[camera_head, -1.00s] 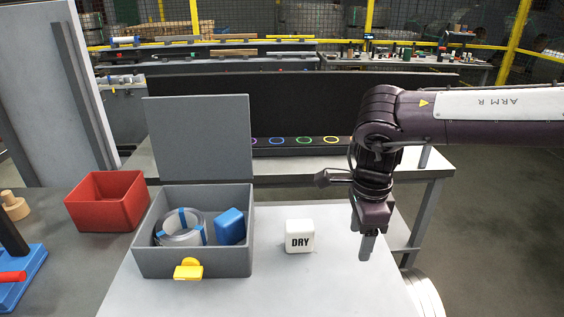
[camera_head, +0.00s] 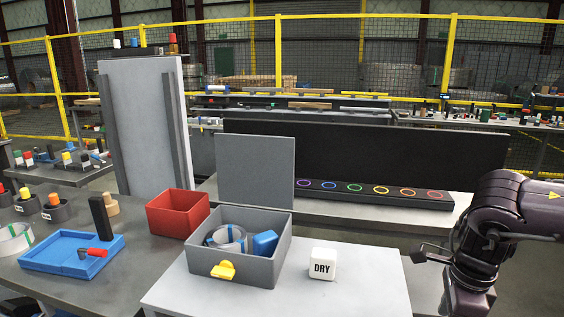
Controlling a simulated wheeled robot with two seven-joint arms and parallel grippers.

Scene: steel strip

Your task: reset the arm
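My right arm (camera_head: 490,235) comes in at the right edge, bent downward beside the light table (camera_head: 375,285). Its wrist runs off the bottom of the picture, so the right gripper is hidden below the frame. My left arm and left gripper are not in view. An open grey box (camera_head: 265,273) with a raised lid (camera_head: 255,170) stands on the light table. It holds a strip coil (camera_head: 228,237) with blue bands and a blue block (camera_head: 265,243). A yellow latch (camera_head: 223,270) is on its front. A white block marked DRY (camera_head: 322,264) sits right of the box.
A red bin (camera_head: 177,213) stands left of the box. A blue tray (camera_head: 70,254) with a red-handled tool (camera_head: 93,252) lies on the dark table. A black panel with coloured rings (camera_head: 375,190) is behind. The light table's front right is clear.

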